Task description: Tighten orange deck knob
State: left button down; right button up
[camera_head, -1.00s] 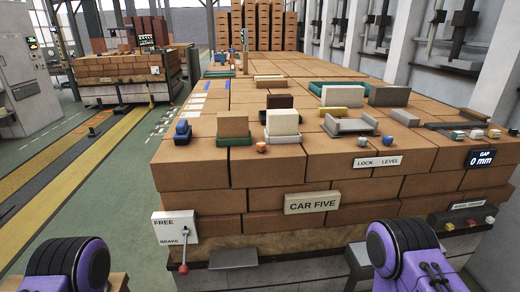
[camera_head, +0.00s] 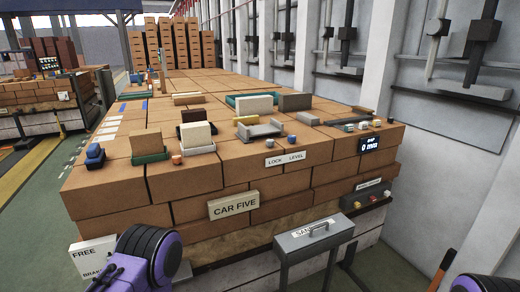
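A small orange knob (camera_head: 177,159) sits on the brick deck (camera_head: 225,170) near its front edge, between a green holder with a tan brick (camera_head: 147,145) and a holder with a cream brick (camera_head: 196,136). How tight it is cannot be told. A blue-grey knob (camera_head: 292,140) sits farther right, beside a grey bracket (camera_head: 258,131). Purple and black parts of my arms show at the bottom left and bottom right edges. Neither gripper is in view.
The stack's front carries a "CAR FIVE" plate (camera_head: 234,205), a "LOCK LEVEL" label (camera_head: 285,158) and a "0 mm" display (camera_head: 378,144). A grey lidded box (camera_head: 314,236) stands in front. A FREE/BRAKE panel (camera_head: 92,258) is lower left. A wall with levers runs along the right.

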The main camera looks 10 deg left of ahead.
aim_at(177, 159)
jog(key=z, duration=1.05)
jog(key=i, duration=1.25)
jog(key=u, duration=2.45)
